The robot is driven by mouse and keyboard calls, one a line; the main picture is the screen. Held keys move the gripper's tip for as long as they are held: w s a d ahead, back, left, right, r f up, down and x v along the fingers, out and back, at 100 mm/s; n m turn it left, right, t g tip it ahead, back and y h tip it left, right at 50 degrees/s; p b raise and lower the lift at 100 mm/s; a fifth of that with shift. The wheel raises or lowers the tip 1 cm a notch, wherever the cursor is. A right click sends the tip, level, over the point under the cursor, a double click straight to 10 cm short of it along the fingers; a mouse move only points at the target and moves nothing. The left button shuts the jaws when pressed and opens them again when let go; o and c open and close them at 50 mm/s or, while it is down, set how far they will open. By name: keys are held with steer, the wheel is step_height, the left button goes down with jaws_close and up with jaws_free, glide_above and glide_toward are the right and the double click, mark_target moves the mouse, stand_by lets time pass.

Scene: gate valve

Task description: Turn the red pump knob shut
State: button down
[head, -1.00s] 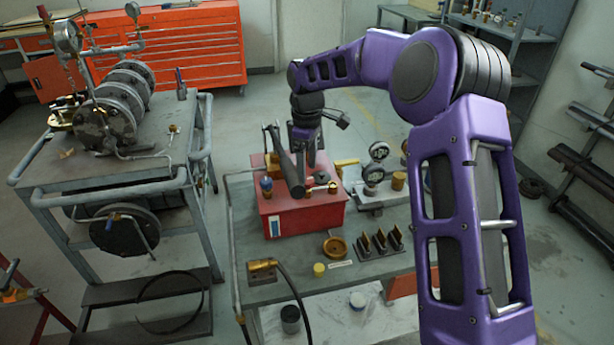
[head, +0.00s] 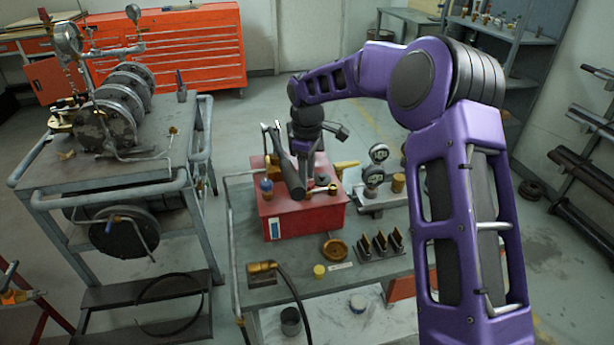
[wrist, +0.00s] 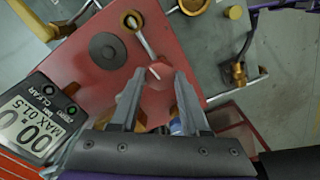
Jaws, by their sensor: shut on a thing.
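The red pump (head: 325,215) is a red box on the grey bench. In the wrist view its red top (wrist: 85,85) fills the middle. The red knob (wrist: 158,79) with a pale pointer mark sits on this top, between my fingertips. My gripper (wrist: 159,74) is shut on the knob, one finger on each side. In the head view my gripper (head: 305,180) points down onto the pump top, and the knob cannot be made out there.
On the pump top are a black disc (wrist: 107,50) and a brass ring with a metal lever (wrist: 132,20). A digital display (wrist: 30,120) stands close at left. Gauges (head: 375,165) and a brass dish (head: 335,249) are on the bench. A pipe cart (head: 110,175) stands left.

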steer(key=shift+m, duration=0.4)
steer(key=m+p, duration=0.1)
steer(key=m, duration=0.3)
steer(key=m+p, duration=0.1)
steer(key=m, duration=1.4)
stand_by(0.5)
steer(key=shift+c, duration=1.9)
jaws_free()
